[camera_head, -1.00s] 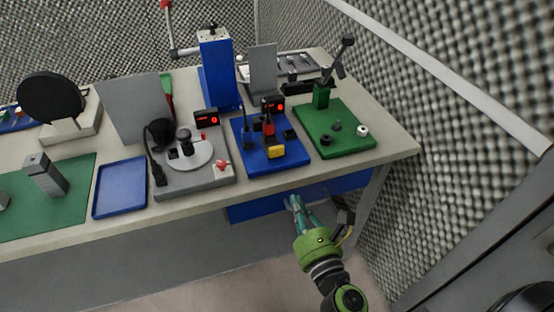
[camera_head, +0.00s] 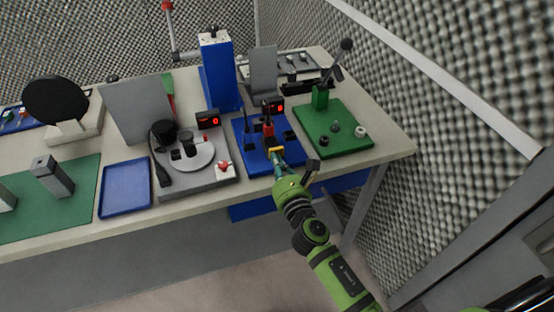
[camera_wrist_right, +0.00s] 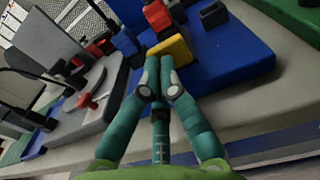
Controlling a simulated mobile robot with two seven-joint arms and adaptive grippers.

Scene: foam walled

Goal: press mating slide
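The slide station is a blue base (camera_head: 257,160) on the table, with a red block (camera_head: 268,130) and a yellow block (camera_head: 276,149) at its front. My right gripper (camera_head: 279,160) reaches in over the table's front edge, its fingertips right at the yellow block. In the right wrist view my right gripper (camera_wrist_right: 160,62) has its teal fingers drawn together, with nothing seen between them. The yellow block (camera_wrist_right: 170,49) lies just beyond the tips; whether they touch it I cannot tell. The red block (camera_wrist_right: 157,15) shows behind it. My left gripper is not in view.
A grey station (camera_head: 205,180) with a round plate and red knob stands left of the blue base. A green base (camera_head: 345,145) with a lever stands right. A blue tray (camera_head: 125,188) lies further left. A foam wall (camera_head: 460,120) bounds the right.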

